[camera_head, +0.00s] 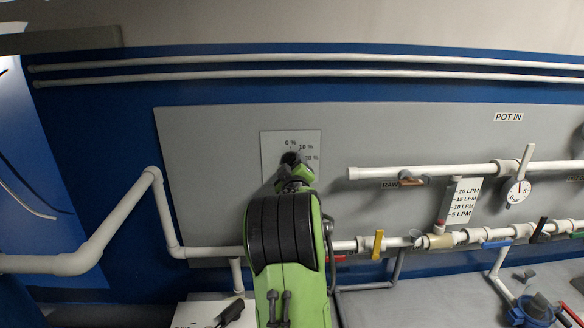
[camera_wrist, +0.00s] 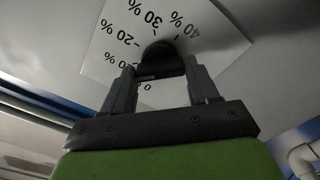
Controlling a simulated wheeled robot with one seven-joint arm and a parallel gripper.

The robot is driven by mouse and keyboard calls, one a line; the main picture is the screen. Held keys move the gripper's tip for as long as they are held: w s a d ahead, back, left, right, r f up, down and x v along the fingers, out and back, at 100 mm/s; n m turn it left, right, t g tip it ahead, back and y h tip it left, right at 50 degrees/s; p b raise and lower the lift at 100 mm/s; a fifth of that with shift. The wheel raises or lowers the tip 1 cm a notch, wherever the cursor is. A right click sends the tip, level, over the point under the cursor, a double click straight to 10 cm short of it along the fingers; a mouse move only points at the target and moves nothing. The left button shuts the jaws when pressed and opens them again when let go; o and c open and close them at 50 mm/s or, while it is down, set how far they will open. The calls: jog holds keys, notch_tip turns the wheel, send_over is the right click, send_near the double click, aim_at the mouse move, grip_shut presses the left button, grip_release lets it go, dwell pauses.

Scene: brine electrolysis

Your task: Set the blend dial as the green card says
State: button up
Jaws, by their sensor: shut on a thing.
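The blend dial is a black round knob (camera_wrist: 160,52) on a white plate (camera_wrist: 105,45) printed with percent marks. In the wrist view, 20 %, 30 % and 40 % can be read around it; lower marks are partly hidden. My gripper (camera_wrist: 160,70) is shut on the knob, one finger on each side. I cannot tell which mark the knob points to. I see no green card in either view.
A grey panel (camera_head: 220,135) carries the dial. A grey bench (camera_head: 420,300) lies below. My arm hides the panel below the dial.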

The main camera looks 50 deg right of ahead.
jog(key=shift+f, duration=0.1)
jog(key=shift+m+b, duration=7.1)
jog(key=shift+m, duration=1.7)
jog(key=o, duration=1.1)
jog(key=shift+c, duration=0.2)
